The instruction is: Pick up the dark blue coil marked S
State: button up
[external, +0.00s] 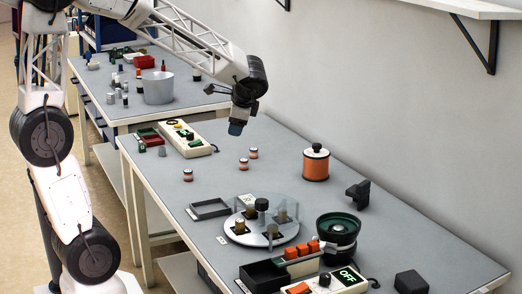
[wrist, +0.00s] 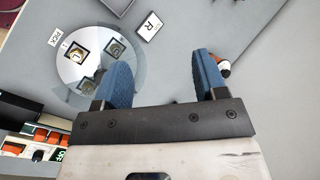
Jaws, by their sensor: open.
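I cannot make out a dark blue coil marked S in either view. A round white turntable (external: 233,236) with a clear cover carries several small brownish coils in dark square seats; it also shows in the wrist view (wrist: 72,72). Their markings are too small to read. My gripper (external: 236,128) hangs above the far part of the table, pointing down. In the wrist view its blue fingers (wrist: 163,75) stand wide apart with nothing between them. A small orange, white and black piece (wrist: 224,66) lies just beyond the right finger, partly hidden.
Small banded pieces (external: 188,174) stand on the grey table. An orange canister (external: 315,165), green-topped bowl feeder (external: 338,230), black bin (external: 263,277) and switch box (external: 340,283) stand around the turntable.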

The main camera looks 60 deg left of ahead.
jog(key=w+a+f+m+y, duration=0.2)
jog(key=w+a+f+m, duration=0.15)
jog(key=w+a, duration=0.5)
jog(key=m+y, duration=0.4)
jog(key=m, duration=0.2)
send_near(255, 150)
jog(key=s+d+r, duration=0.4)
jog(key=d+r, duration=0.1)
jog(key=r, duration=0.2)
jog(key=w+a+f+m, duration=0.1)
jog(key=a+f, duration=0.1)
jog(key=f, duration=0.1)
jog(key=w+a+f+m, duration=0.1)
jog(key=a+f, duration=0.2)
jog(key=w+a+f+m+y, duration=0.1)
jog(key=w+a+f, duration=0.1)
jog(key=a+f, duration=0.1)
jog(key=shift+m+t, duration=0.25)
jog(key=shift+t, duration=0.05)
jog(key=shift+a, duration=0.15)
jog(key=shift+x, duration=1.25)
jog(key=shift+x, duration=2.55)
